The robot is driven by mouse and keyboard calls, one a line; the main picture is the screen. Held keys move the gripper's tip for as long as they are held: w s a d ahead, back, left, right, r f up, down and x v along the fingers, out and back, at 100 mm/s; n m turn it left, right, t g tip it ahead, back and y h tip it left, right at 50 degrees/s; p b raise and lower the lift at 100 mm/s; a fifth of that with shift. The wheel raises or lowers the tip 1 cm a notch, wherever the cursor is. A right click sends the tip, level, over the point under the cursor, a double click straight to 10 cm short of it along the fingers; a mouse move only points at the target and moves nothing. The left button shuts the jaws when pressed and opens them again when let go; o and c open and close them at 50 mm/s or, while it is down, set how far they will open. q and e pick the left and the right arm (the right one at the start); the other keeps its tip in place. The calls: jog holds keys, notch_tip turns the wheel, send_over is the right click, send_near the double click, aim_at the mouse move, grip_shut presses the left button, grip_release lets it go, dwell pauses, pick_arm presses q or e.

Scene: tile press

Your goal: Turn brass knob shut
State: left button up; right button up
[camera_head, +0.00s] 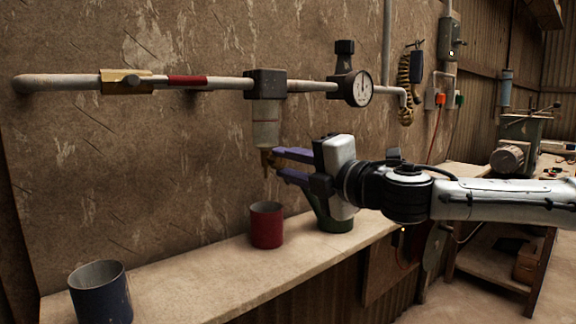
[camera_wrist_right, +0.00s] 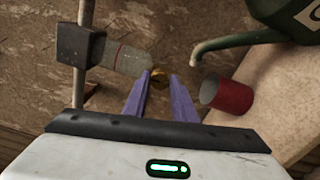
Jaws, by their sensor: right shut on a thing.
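The brass knob (camera_head: 266,158) sits at the bottom of a clear bowl (camera_head: 265,125) that hangs under a dark block (camera_head: 266,83) on the wall pipe. My right gripper (camera_head: 273,164) reaches in from the right, and its purple fingers are shut on the brass knob. In the right wrist view the knob (camera_wrist_right: 158,78) shows between the two fingertips (camera_wrist_right: 160,82), partly hidden by them. My left gripper is in neither view.
A red cup (camera_head: 266,226) stands on the ledge (camera_head: 190,283) below the knob. A blue cup (camera_head: 100,293) stands at the front left. A green can (camera_head: 334,222) is partly behind my right gripper. A gauge (camera_head: 357,89) sits on the pipe to the right.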

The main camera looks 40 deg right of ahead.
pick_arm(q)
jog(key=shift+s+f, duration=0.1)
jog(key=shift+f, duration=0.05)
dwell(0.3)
pick_arm(e)
jog(key=o, duration=1)
jog(key=shift+o, duration=0.2)
pick_arm(q)
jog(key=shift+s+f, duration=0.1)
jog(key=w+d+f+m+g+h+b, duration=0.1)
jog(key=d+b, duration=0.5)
jog(key=b, duration=0.7)
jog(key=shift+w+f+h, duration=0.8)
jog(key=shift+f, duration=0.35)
pick_arm(e)
jog(key=s, duration=1)
jog(key=shift+s+d, duration=0.15)
jog(key=shift+d, duration=0.3)
